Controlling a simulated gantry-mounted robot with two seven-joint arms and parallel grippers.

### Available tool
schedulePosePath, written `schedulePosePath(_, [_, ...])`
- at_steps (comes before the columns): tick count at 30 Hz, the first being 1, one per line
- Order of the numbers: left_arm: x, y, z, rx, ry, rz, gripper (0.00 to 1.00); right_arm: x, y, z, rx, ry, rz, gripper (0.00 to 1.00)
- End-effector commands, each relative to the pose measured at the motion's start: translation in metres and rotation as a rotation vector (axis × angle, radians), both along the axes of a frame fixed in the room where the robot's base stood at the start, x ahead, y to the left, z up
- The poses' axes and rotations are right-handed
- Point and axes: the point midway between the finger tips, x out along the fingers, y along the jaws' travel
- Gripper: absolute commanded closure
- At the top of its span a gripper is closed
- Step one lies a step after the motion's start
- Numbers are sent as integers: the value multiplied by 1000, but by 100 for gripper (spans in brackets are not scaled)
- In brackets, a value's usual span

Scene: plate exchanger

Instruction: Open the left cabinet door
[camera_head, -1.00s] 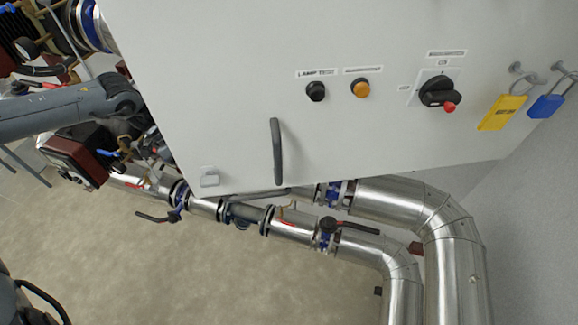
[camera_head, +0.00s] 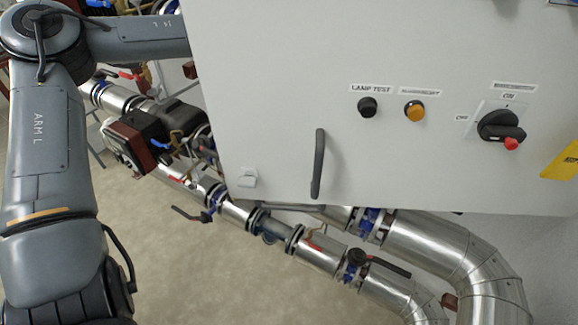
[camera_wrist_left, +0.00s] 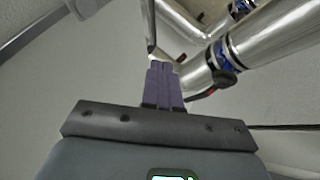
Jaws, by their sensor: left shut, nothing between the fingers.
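A pale grey cabinet panel (camera_head: 270,90) with a dark curved handle (camera_head: 318,165) fills the upper right of the head view. I cannot tell from its face whether it stands ajar. My left arm comes in from the left, and its forearm passes out of sight at the panel's left edge, so the gripper is hidden there. In the left wrist view, my left gripper (camera_wrist_left: 164,88) has its purple fingers shut together and empty. A thin dark upright edge (camera_wrist_left: 150,28) stands just beyond the fingertips; I cannot tell whether they touch. My right gripper is out of view.
The panel carries a black button (camera_head: 367,107), an orange button (camera_head: 414,111) and a rotary switch (camera_head: 500,130). Silver pipes (camera_head: 440,250) with valves run below it, and a dark red box (camera_head: 133,138) sits left. The floor at lower centre is clear.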

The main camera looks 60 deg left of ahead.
Motion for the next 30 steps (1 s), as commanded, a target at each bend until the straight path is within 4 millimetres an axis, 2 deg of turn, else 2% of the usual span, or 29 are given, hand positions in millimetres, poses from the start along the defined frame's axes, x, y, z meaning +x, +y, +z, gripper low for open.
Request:
schedulePosePath(6, [-1,-25,-30,-4,0,-2,100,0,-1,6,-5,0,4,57])
schedulePosePath(8, [-7,-32,-25,-3,-4,-2,100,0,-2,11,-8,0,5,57])
schedulePosePath(16, [-22,-50,-28,-1,-2,0,100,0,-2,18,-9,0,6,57])
schedulePosePath(30, [-25,-54,-29,0,-1,2,100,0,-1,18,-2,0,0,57])
